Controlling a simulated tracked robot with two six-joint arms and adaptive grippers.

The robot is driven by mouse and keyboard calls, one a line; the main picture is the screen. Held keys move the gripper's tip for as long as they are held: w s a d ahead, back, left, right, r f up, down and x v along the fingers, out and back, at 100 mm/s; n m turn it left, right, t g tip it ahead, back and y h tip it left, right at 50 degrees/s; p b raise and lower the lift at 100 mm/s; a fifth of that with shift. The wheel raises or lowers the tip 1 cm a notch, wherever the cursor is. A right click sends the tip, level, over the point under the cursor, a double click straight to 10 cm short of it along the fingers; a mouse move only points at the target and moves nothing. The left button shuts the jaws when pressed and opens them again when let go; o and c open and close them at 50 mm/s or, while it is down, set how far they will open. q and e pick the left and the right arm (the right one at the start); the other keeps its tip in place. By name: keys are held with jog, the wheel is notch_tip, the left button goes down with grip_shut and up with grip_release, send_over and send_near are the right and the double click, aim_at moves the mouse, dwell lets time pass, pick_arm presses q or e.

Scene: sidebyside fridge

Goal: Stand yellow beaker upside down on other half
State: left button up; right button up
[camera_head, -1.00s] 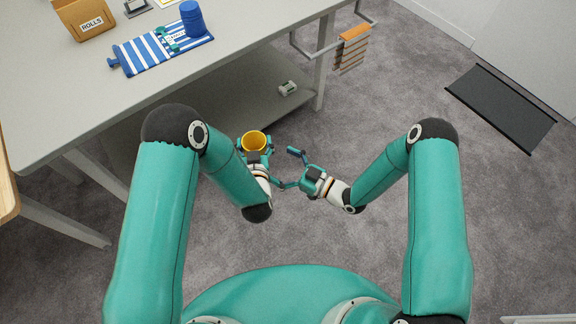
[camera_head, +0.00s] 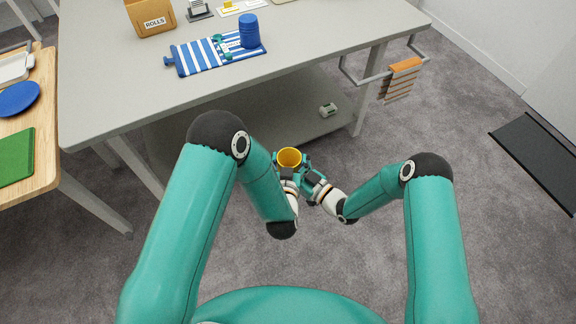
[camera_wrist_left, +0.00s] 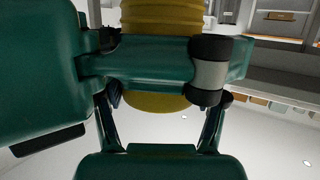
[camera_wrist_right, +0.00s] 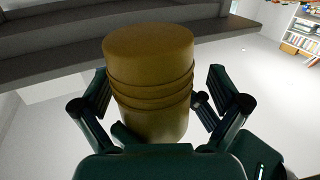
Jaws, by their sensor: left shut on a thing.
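The yellow beaker (camera_head: 289,158) is held in my left gripper (camera_head: 288,174), low in front of the table, with its open mouth facing up in the head view. In the left wrist view the ribbed beaker (camera_wrist_left: 160,18) is between the left fingers. My right gripper (camera_head: 308,178) is beside it. In the right wrist view the beaker (camera_wrist_right: 150,75) stands between the open right fingers (camera_wrist_right: 150,105), its closed end at the top of the picture. A blue-and-white striped mat (camera_head: 200,57) lies on the table. A blue beaker (camera_head: 249,32) stands on its right part.
The grey table (camera_head: 120,95) has a lower shelf with a small pale object (camera_head: 328,110). A "ROLLS" box (camera_head: 150,18) stands behind the mat. An orange cloth (camera_head: 404,66) hangs on a rail at the table's right end. A wooden table (camera_head: 45,105) is at left.

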pick_arm(q)
jog(key=shift+d, duration=0.1)
pick_arm(e)
jog(key=shift+s, duration=0.1)
jog(key=c, duration=1.2)
pick_arm(q)
jog(key=o, duration=1.7)
pick_arm(e)
jog(key=shift+a, duration=0.1)
jog(key=shift+c, duration=0.6)
pick_arm(q)
jog(key=shift+o, duration=0.2)
